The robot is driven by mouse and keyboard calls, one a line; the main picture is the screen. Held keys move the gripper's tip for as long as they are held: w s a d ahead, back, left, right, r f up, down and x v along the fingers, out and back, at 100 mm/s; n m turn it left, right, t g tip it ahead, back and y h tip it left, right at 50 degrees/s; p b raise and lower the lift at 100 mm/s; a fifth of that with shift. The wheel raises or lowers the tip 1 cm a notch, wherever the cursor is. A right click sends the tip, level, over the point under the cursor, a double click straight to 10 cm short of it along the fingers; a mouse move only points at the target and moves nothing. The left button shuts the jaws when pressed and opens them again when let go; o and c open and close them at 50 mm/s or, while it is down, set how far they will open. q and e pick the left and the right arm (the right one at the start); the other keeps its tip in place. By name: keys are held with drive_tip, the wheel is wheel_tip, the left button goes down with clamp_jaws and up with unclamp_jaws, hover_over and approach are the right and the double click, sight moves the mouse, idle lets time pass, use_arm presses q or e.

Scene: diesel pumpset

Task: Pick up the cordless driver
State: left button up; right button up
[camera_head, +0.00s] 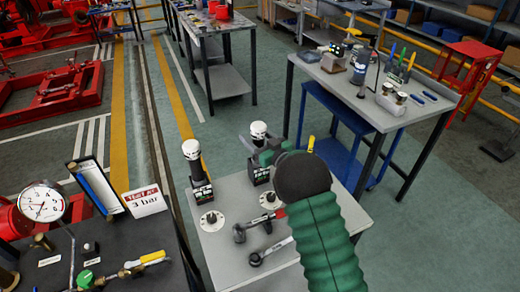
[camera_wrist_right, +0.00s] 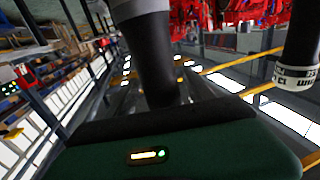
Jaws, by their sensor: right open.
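Two upright black tools with whitish heads and labelled block-like bases stand on the grey table. One (camera_head: 196,172) is on the left; the other (camera_head: 259,133) is on the right, partly hidden by my right gripper. They look like cordless drivers, but I cannot tell which one is meant. My right gripper (camera_head: 256,147) is open at the right-hand tool, near its upper part. In the right wrist view a dark upright shaft (camera_wrist_right: 153,60) with a grey top stands close in front of the green gripper body. My left gripper is not in view.
The grey table (camera_head: 222,240) also holds two round discs, a dark hammer-like tool (camera_head: 255,226) and a wrench-like tool (camera_head: 268,250). A bench with a pressure gauge (camera_head: 41,203) stands at left. A cluttered workbench (camera_head: 345,82) stands behind at right.

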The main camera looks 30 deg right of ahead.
drive_tip(key=shift+w+a, duration=0.45)
drive_tip(key=shift+a+r, duration=0.1)
drive_tip(key=shift+a, duration=0.1)
drive_tip(key=shift+s+d, duration=0.1)
drive_tip(key=shift+d, duration=0.4)
drive_tip(key=c, duration=0.4)
drive_tip(key=shift+d+f, duration=0.2)
drive_tip(key=shift+d, duration=0.1)
drive_tip(key=c, duration=0.5)
drive_tip(key=shift+a, duration=0.25)
clamp_jaws()
drive_tip(key=shift+a+r, duration=0.1)
drive_tip(key=shift+a, duration=0.15)
drive_tip(key=shift+d, duration=0.3)
drive_tip(key=shift+a+r, duration=0.1)
